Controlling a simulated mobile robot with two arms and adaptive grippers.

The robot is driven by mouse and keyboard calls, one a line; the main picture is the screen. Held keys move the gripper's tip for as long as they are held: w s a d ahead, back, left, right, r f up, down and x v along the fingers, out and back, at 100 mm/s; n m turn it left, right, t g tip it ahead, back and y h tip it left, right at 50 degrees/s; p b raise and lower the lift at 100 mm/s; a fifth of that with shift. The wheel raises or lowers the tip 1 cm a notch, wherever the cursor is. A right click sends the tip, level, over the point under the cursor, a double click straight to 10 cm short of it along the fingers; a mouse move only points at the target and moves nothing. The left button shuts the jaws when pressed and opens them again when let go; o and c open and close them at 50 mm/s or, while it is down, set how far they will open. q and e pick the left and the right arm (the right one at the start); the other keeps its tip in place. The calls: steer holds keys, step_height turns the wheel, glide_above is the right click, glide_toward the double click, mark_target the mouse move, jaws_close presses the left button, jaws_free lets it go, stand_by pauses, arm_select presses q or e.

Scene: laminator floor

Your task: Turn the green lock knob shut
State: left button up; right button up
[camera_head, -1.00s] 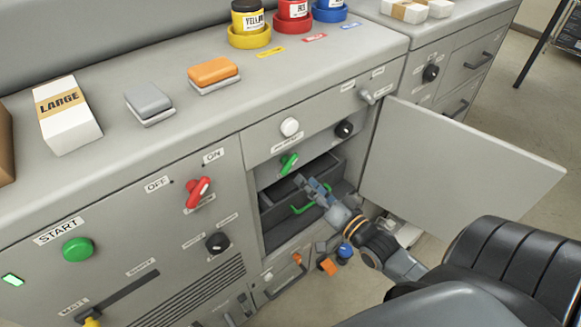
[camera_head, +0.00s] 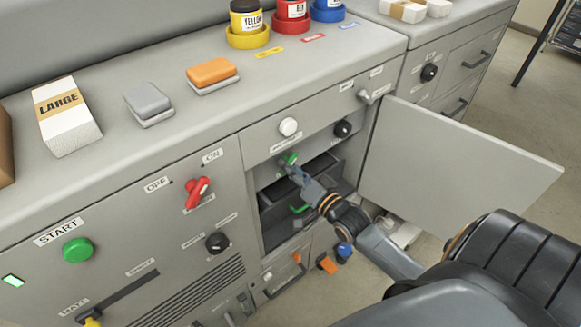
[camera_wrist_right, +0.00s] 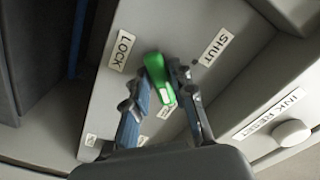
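In the right wrist view the knob (camera_wrist_right: 155,68) lies between a LOCK label (camera_wrist_right: 123,50) and a SHUT label (camera_wrist_right: 215,47). Its grip runs slightly tilted between the two labels. My right gripper (camera_head: 291,169) is at the knob. In the wrist view the fingers of the right gripper (camera_wrist_right: 164,84) stand apart on either side of the knob's grip. Whether they touch it cannot be told. My left gripper is not in view.
An open door (camera_head: 455,150) stands to the right of the compartment. A green-handled drawer (camera_head: 299,208) sits inside, below my right gripper. A white knob (camera_head: 288,127) and a black knob (camera_head: 343,129) are just above. A red switch (camera_head: 197,192) is to the left.

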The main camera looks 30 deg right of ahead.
jaws_close()
steer(key=n+p, duration=0.2)
steer(key=n, duration=0.4)
steer(key=n+p, duration=0.2)
steer(key=n, duration=0.4)
steer(key=n+p, duration=0.2)
steer(key=n, duration=0.3)
steer(key=shift+d+n, duration=0.3)
steer(key=shift+n, duration=0.1)
stand_by(0.4)
steer(key=o, duration=0.7)
jaws_free()
